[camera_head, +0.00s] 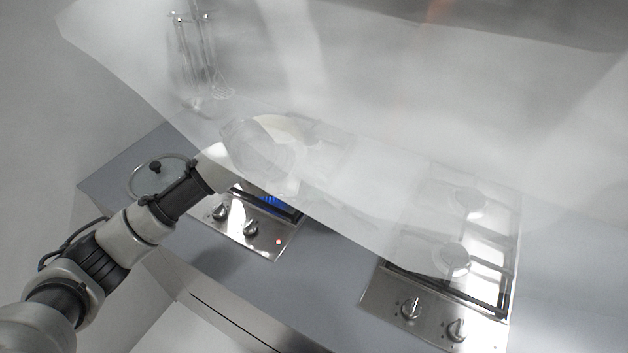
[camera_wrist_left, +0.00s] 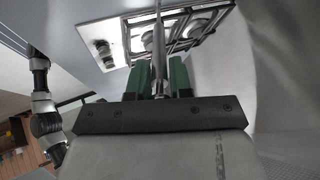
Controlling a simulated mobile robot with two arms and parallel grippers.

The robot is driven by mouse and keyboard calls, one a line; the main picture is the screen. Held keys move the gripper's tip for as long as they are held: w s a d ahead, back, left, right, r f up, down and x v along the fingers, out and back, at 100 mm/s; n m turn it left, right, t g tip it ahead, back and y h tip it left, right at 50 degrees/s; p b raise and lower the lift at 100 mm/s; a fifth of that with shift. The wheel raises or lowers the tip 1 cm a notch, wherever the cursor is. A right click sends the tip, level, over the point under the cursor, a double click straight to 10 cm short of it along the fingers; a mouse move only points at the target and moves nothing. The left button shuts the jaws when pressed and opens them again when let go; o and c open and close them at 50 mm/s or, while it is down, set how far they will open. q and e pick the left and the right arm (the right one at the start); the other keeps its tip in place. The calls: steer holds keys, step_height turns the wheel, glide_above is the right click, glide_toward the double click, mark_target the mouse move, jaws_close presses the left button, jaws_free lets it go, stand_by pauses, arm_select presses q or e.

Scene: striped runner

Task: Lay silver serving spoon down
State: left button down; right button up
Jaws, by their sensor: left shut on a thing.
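My left gripper (camera_wrist_left: 163,76) shows in the left wrist view with its green fingers shut on a slender silver thing, the serving spoon (camera_wrist_left: 159,45). The spoon points away from the fingers towards a cooktop. In the head view my left arm reaches in from the left over the counter to the left cooktop. There the gripper and spoon are hard to make out behind a hazy translucent surface. My right gripper is not in view.
The left cooktop (camera_head: 235,229) has a pale pan (camera_head: 275,125) behind the haze. A glass lid (camera_head: 140,182) lies left of it. The right cooktop (camera_head: 380,288) is empty. Bare grey counter (camera_head: 320,275) lies between them. Utensils (camera_head: 190,55) hang on the wall.

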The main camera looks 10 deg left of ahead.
arm_select(q)
steer(key=c, duration=1.2)
jaws_free()
steer(key=shift+f, duration=0.1)
steer(key=shift+o, duration=0.9)
steer(key=b+v, duration=0.2)
steer(key=v, duration=1)
steer(key=shift+b, duration=0.3)
